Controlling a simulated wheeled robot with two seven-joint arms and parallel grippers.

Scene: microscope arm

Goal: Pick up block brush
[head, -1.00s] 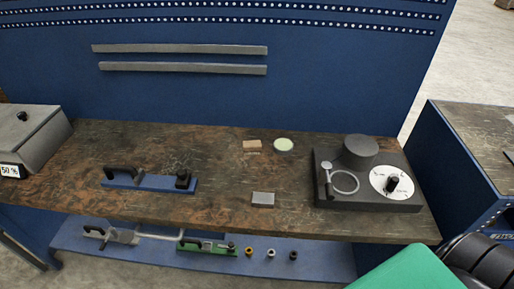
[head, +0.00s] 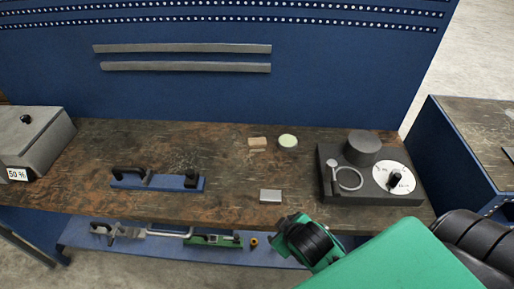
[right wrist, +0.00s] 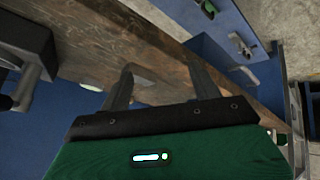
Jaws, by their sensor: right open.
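The block brush appears to be the small tan block (head: 257,143) lying near the back of the workbench in the head view, just left of a pale green round dish (head: 288,141). I cannot make the brush out in the right wrist view. My right arm comes in at the lower right of the head view, at the bench's front edge, well short of the brush; its fingertips cannot be made out there. In the right wrist view my right gripper (right wrist: 161,68) is open, its two fingers apart over the bench with nothing held. My left gripper is out of view.
A grey block (head: 271,196) lies near the front edge. A dark device with a ring and dial (head: 370,185) stands at the right. A blue handled tool (head: 157,182) lies left and a grey box (head: 35,143) far left. The bench middle is clear.

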